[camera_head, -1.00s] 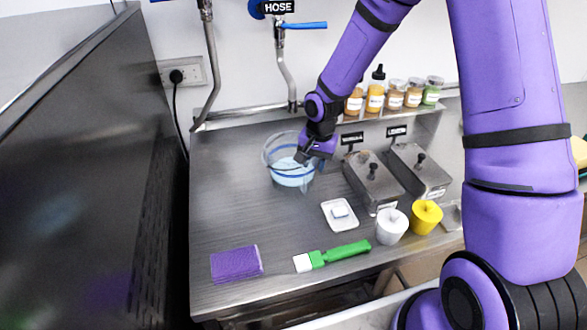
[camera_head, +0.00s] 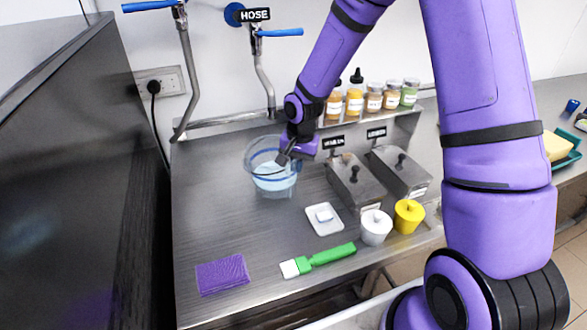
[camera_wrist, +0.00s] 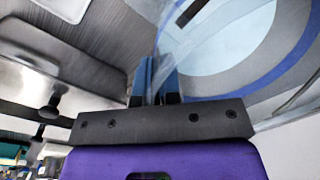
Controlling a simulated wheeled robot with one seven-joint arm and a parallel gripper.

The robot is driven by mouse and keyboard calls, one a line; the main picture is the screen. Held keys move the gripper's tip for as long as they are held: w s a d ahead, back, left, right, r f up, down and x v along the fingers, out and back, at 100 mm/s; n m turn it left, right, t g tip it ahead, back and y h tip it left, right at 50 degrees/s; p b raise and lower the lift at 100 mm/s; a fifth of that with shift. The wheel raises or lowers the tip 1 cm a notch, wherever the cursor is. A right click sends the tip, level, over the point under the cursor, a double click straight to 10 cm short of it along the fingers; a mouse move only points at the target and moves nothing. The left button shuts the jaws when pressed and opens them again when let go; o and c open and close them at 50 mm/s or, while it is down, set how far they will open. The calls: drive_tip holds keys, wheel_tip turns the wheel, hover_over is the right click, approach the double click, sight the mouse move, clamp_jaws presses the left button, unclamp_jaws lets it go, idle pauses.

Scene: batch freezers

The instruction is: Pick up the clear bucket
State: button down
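The clear bucket (camera_head: 270,178) stands at the back left of the steel counter, with a blue band and pale blue contents. It fills the upper right of the wrist view (camera_wrist: 225,45). My gripper (camera_head: 283,158) is at the bucket's right rim. In the wrist view my gripper's two fingers (camera_wrist: 154,80) are close together, with the clear bucket wall running between them. Whether the bucket's base touches the counter is hard to tell.
Two steel lidded containers (camera_head: 357,183) stand right of the bucket, with jars (camera_head: 374,97) on a shelf behind. A white dish (camera_head: 324,220), white and yellow cups (camera_head: 408,216), a green brush (camera_head: 325,257) and a purple sponge (camera_head: 222,275) lie in front. Hose pipes (camera_head: 265,85) hang behind.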

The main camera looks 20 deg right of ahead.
wheel_tip(320, 180, up, 3)
drive_tip(key=shift+f, duration=0.2)
drive_tip(key=s+a, duration=0.2)
drive_tip(key=s, duration=0.5)
drive_tip(key=s+a+r, duration=0.1)
drive_tip(key=s+a, duration=0.2)
drive_tip(key=s, duration=0.5)
drive_tip(key=shift+r, duration=0.15)
drive_tip(key=shift+s, duration=0.25)
